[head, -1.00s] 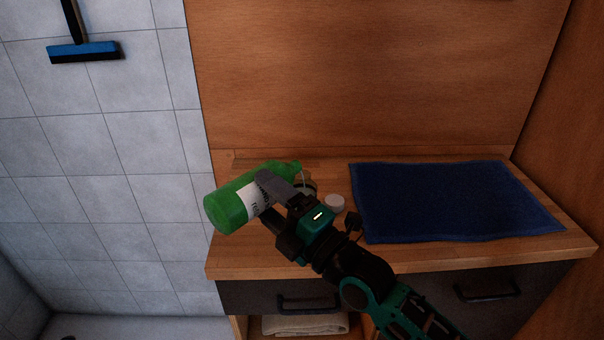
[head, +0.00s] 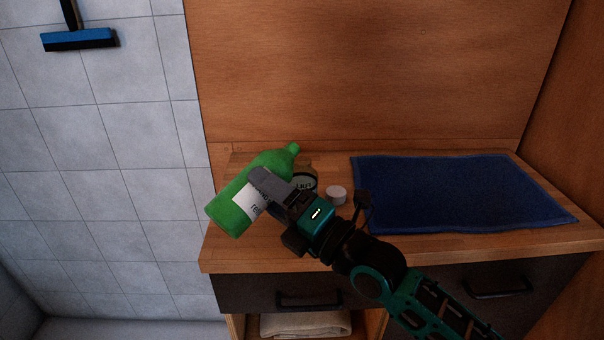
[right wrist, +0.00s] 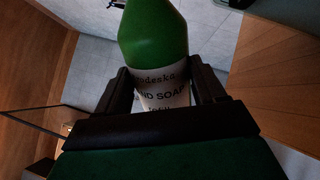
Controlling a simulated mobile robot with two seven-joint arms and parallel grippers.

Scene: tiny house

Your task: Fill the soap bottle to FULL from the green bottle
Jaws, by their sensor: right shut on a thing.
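The green bottle (head: 228,212) has a white label with black lettering. My right gripper (head: 268,203) is shut around its labelled middle. The bottle is held tilted, its neck (head: 293,149) up and to the right, its base at lower left. In the right wrist view the green bottle (right wrist: 153,38) sits between both fingers, its hand soap label facing the camera. The soap bottle (head: 306,181), a small clear-brown container with dark lettering, stands on the counter just right of the green bottle, partly hidden by my gripper. Its fill level cannot be made out. My left gripper is not in view.
A small white round cap (head: 336,195) lies on the wooden counter (head: 235,257) beside the soap bottle. A dark blue towel (head: 455,192) covers the counter's right part. A wooden panel (head: 365,75) rises behind. Drawers with dark handles (head: 308,299) are below.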

